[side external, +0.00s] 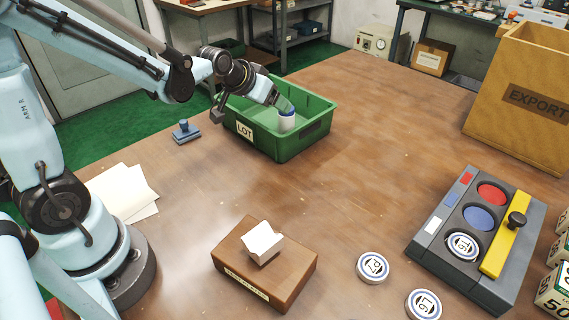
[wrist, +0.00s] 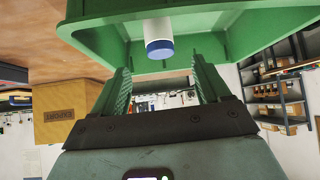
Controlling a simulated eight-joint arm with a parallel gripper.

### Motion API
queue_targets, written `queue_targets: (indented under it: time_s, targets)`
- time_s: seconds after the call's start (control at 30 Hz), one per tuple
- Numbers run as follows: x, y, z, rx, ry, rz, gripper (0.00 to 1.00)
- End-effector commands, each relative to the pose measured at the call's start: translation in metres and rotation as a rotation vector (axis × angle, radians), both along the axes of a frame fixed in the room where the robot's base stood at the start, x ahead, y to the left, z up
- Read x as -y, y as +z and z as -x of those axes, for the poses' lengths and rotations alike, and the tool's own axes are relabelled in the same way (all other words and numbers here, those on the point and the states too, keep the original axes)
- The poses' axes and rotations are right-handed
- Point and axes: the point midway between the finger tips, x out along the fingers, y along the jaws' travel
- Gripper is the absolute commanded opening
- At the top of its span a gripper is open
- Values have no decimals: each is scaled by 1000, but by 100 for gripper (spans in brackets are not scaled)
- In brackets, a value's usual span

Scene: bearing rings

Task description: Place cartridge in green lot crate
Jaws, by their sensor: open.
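The cartridge (side external: 287,122) is a small white cylinder with a blue end. It stands upright inside the green lot crate (side external: 300,147), which has a white LOT label on its side. My gripper (side external: 284,106) is over the crate at the cartridge's top. In the wrist view my gripper (wrist: 160,66) is open, with its two green fingers apart. The cartridge (wrist: 158,38) shows just beyond the fingertips, blue end towards me, with the crate (wrist: 100,38) around it. The cartridge's base is partly hidden by the crate wall in the side view.
A brown block (side external: 235,267) with a white piece on top stands at the front. Two labelled discs (side external: 373,267) lie near a grey fixture (side external: 428,246) with round wells and a yellow bar. A brown EXPORT box (side external: 515,105) stands at right. The table's middle is clear.

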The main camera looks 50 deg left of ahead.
Motion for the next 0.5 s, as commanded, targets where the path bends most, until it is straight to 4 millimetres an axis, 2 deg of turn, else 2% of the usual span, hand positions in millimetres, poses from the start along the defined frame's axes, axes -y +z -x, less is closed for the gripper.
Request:
queue_targets:
  time_s: [0.27, 0.37, 0.5]
  targets:
    - [5, 10, 11, -6, -6, 1, 76]
    - [14, 17, 25, -21, -20, 4, 76]
    - [32, 29, 56, -55, -50, 7, 76]
